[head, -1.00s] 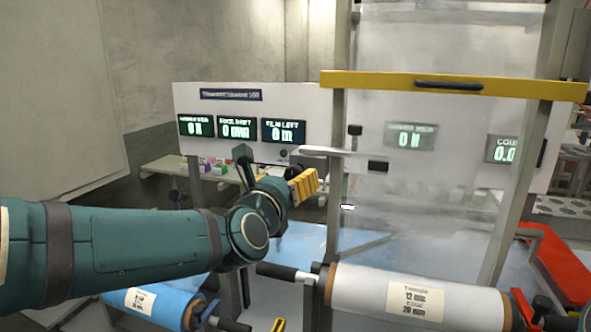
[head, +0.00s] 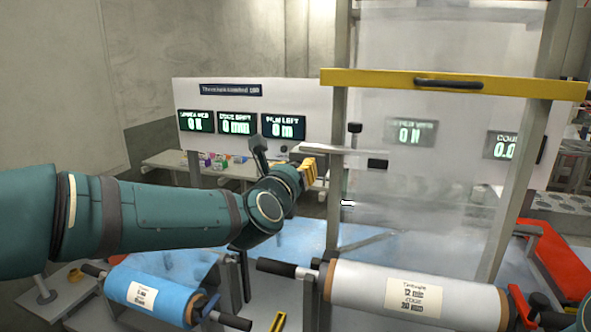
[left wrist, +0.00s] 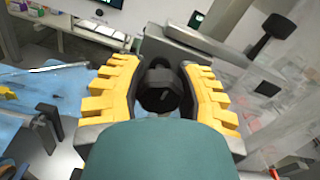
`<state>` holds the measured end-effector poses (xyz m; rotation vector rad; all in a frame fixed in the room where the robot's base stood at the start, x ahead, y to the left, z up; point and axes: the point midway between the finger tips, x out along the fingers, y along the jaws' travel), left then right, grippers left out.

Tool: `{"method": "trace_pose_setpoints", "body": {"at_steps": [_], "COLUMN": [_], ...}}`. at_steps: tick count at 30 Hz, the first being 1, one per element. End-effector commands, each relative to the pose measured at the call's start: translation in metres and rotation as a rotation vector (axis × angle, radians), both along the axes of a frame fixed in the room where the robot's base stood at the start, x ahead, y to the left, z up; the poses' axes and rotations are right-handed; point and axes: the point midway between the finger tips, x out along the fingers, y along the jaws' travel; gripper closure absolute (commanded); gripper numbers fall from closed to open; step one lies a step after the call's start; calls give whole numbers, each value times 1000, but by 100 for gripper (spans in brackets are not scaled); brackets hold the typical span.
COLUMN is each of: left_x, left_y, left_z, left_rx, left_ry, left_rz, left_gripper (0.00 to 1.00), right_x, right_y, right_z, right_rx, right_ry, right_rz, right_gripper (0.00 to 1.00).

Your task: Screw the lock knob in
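A round black knob (left wrist: 159,88) shows in the left wrist view, between the yellow fingers of my left gripper (left wrist: 161,75). The fingers stand on either side of it with little space; I cannot tell whether they press on it. In the head view my left gripper (head: 309,170) is at the left end of a grey horizontal bar (head: 343,151), and the gripper hides the knob there. Whether the knob's thread is engaged is hidden. My right gripper is in neither view.
A yellow crossbar (head: 450,84) spans upright posts above hanging clear film (head: 420,190). A white film roll (head: 365,290) and a blue roll (head: 160,287) lie below. A small black knob (head: 377,164) sits right of the grey bar. A display panel (head: 230,90) stands behind.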

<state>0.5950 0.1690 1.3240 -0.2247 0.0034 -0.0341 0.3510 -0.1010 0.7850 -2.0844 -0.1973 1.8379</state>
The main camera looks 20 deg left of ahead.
Motion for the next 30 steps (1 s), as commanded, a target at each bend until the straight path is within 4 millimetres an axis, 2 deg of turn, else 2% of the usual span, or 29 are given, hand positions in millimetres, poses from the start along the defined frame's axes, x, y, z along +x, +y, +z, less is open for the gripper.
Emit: {"method": "trace_pose_setpoints", "body": {"at_steps": [11,17,30], "left_x": [0,0,-1], "left_y": [0,0,-2], "left_z": [0,0,-1], "left_rx": [9,67,420], "left_ry": [-1,-5,-20], "left_rz": [0,0,-1], "left_gripper": [100,100,100], "right_x": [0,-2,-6], "right_y": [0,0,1], "right_z": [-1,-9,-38], "right_rx": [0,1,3], "right_ry": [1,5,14], "right_rz": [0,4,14], "right_gripper": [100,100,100]}}
